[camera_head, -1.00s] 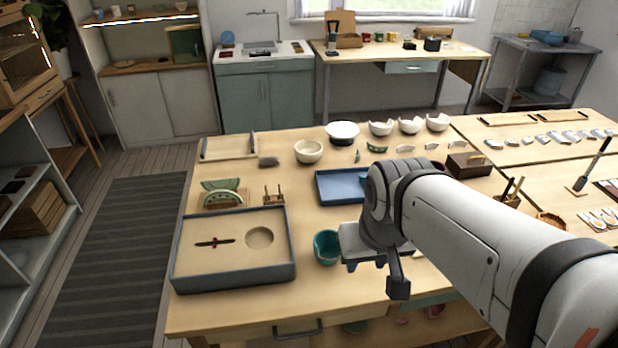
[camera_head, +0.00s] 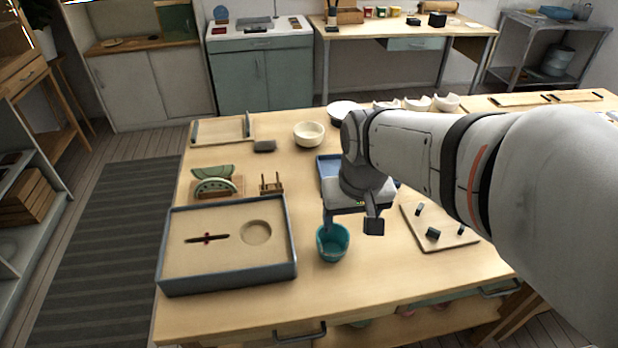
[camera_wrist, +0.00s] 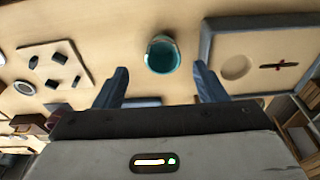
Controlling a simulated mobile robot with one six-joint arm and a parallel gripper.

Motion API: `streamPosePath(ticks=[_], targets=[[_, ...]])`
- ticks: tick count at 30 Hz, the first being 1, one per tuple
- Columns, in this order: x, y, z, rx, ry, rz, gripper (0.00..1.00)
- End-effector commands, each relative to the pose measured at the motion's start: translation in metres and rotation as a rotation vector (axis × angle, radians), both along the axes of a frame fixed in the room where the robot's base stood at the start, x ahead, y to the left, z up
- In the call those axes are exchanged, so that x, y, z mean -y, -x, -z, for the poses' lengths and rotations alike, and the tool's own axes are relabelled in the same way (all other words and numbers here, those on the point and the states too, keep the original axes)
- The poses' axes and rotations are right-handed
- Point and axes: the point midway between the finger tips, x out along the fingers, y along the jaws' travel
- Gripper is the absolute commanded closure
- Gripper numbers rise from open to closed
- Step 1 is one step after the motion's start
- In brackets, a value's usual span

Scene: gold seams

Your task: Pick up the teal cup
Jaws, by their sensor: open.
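The teal cup (camera_head: 332,243) stands upright on the wooden table, just right of the grey-rimmed tray. In the wrist view the teal cup (camera_wrist: 162,55) sits ahead of my gripper, its open mouth showing, roughly centred between the fingers. My gripper (camera_head: 348,222) is open and empty, above and just behind the cup in the head view. In the wrist view both blue-grey fingers of my gripper (camera_wrist: 160,82) are spread wide, and the cup is beyond their tips. In the head view one finger overlaps the cup's rim, and I cannot tell whether they touch.
The grey-rimmed tray (camera_head: 228,284) with a round recess lies left of the cup. A board with small dark blocks (camera_head: 437,236) lies to the right. A blue tray (camera_head: 326,170) is partly hidden behind my arm. The table in front of the cup is clear.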

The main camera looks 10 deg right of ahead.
Motion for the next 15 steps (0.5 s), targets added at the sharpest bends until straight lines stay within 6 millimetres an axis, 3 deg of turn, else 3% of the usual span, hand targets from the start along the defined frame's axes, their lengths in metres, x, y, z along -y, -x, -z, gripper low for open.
streamPosePath(ticks=[1,6,12,15], targets=[[0.000,-0.015,0.034,-0.034,-0.001,0.008,0.31],[0.001,-0.056,0.089,-0.113,-0.003,0.033,0.17],[0.000,-0.083,0.126,-0.164,-0.004,0.049,0.01],[0.000,-0.087,0.136,-0.174,-0.004,0.052,0.00]])
